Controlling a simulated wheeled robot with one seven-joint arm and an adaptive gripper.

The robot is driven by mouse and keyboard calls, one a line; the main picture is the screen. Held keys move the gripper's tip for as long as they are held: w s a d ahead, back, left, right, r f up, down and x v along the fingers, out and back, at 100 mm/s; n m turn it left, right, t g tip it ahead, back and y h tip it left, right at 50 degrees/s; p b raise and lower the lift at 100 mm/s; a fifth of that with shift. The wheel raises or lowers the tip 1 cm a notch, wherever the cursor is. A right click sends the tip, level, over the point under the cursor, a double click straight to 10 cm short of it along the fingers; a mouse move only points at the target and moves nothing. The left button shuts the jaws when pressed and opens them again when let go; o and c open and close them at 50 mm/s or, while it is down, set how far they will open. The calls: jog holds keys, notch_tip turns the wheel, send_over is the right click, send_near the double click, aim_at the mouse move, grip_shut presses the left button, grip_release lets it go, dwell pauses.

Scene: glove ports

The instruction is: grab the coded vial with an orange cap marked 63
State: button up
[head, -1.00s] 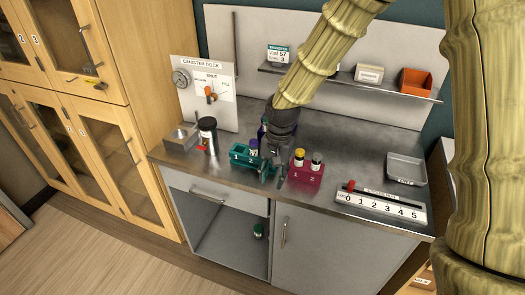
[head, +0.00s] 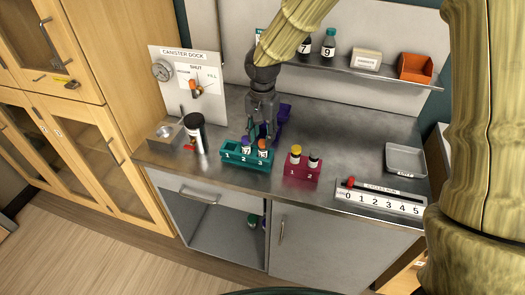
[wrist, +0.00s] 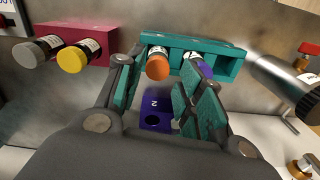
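An orange-capped vial (head: 262,146) stands in the teal rack (head: 232,161) near the slot marked 3. Its orange cap (wrist: 157,68) also shows in the wrist view; I cannot read its code. A purple-capped vial (head: 246,147) stands beside it in the same rack. My gripper (head: 262,135) is just behind and above the teal rack. In the wrist view my gripper (wrist: 158,92) is open, its fingers apart with nothing held. The orange cap lies ahead between the fingers, and the purple-capped vial (wrist: 195,65) is partly behind the right finger.
A purple rack (head: 284,122) stands behind my gripper. A magenta rack (head: 302,175) holds a yellow-capped vial (head: 295,152) and a grey-capped vial (head: 314,158). A black-topped canister (head: 194,130) stands left. A grey tray (head: 405,158) and numbered slider (head: 380,197) are at right.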

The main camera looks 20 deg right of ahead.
aim_at(263, 142)
jog(key=shift+s+d+f, duration=0.1)
jog(key=shift+s+d, duration=0.1)
jog(key=shift+s, duration=0.1)
jog(key=shift+s+f+p, duration=0.15)
jog(key=shift+f+p, duration=0.1)
jog(key=shift+p, duration=0.25)
jog(key=f, duration=0.1)
jog(key=w+f+p, duration=0.1)
jog(key=f, duration=0.1)
jog(key=shift+s+f, duration=0.2)
jog(key=shift+f, duration=0.3)
jog(key=shift+w+f, duration=0.1)
jog(key=shift+c, duration=0.2)
jog(key=c, duration=0.6)
